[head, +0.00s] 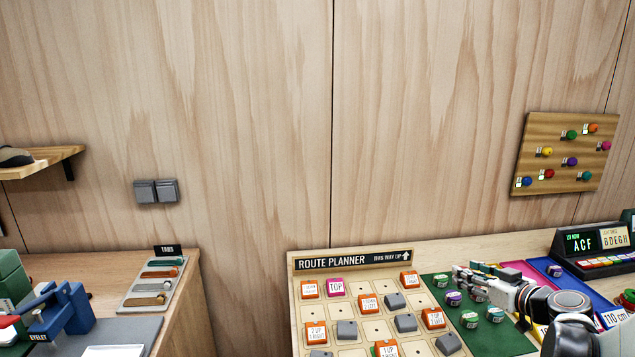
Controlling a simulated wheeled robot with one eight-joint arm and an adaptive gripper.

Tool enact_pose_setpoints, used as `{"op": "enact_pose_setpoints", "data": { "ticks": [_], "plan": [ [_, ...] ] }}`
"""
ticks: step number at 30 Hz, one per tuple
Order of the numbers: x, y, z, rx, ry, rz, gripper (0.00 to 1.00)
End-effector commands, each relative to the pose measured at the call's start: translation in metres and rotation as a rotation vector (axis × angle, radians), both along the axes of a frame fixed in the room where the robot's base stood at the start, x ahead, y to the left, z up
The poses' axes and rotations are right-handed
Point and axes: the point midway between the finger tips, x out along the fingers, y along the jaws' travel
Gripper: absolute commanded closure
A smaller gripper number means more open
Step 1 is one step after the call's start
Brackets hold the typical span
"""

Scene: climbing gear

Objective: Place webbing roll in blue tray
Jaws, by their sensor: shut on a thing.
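My gripper (478,272) is at the lower right of the head view, low over the back edge of the green mat (500,341). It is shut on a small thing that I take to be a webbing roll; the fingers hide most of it. Several small rolls with green, white and purple parts stand on the mat, one nearer the front (470,319) and one beside it (495,314). The blue tray (545,264) lies right of my gripper, behind my wrist, and is partly covered by my arm.
A magenta tray (510,267) lies between the mat and the blue tray. The route planner board (296,290) with orange and grey blocks stands left of the mat. A dark display box (570,243) stands behind the blue tray. A "110 cm" label (615,317) is at right.

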Motion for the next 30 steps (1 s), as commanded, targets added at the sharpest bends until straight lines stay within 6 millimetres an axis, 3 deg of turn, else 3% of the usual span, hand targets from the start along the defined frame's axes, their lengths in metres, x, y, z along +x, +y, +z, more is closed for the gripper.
{"op": "enact_pose_setpoints", "data": {
  "ticks": [1,9,15,21,30],
  "plan": [
    [0.002,0.027,-0.001,-0.001,-0.001,0.010,0.84],
    [-0.003,0.137,-0.002,-0.002,-0.001,0.017,0.84],
    [-0.017,0.190,0.001,-0.001,0.000,0.022,0.84],
    [-0.024,0.211,0.003,0.001,-0.001,0.023,0.84],
    [-0.025,0.213,0.003,0.000,0.000,0.022,0.84]
  ]
}}
